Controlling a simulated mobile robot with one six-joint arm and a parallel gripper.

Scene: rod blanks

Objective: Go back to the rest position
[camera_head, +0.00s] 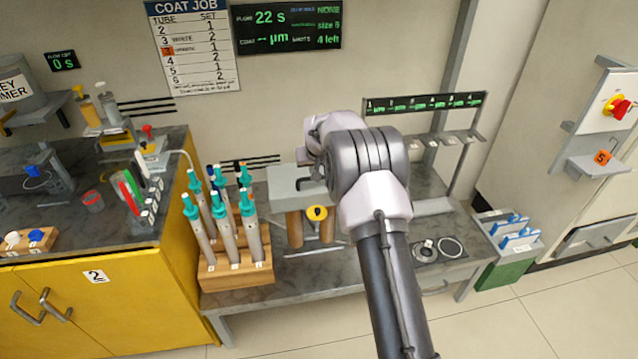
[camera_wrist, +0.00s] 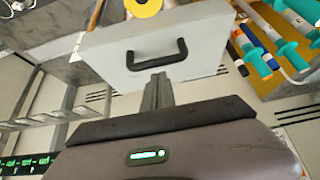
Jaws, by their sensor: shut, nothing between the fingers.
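My gripper (camera_wrist: 157,92) shows in the wrist view with its fingers together and nothing between them. Its tips are just in front of a light grey box or cover (camera_wrist: 200,38) with a black handle (camera_wrist: 157,55). I cannot tell whether they touch it. In the head view my arm reaches over the low bench, and my wrist hides the fingers. The grey cover (camera_head: 283,178) shows there left of my wrist, above two brown cylinders and a yellow ring (camera_head: 317,213). Several grey rods with teal ends (camera_head: 222,232) stand in a wooden rack (camera_head: 237,277).
A yellow cabinet (camera_head: 75,310) with a dark worktop stands at the left. A rack with a green-lit display strip (camera_head: 424,103) stands behind my arm. Rings (camera_head: 450,247) lie on the bench at right. A green bin (camera_head: 508,270) stands on the floor, with open floor in front.

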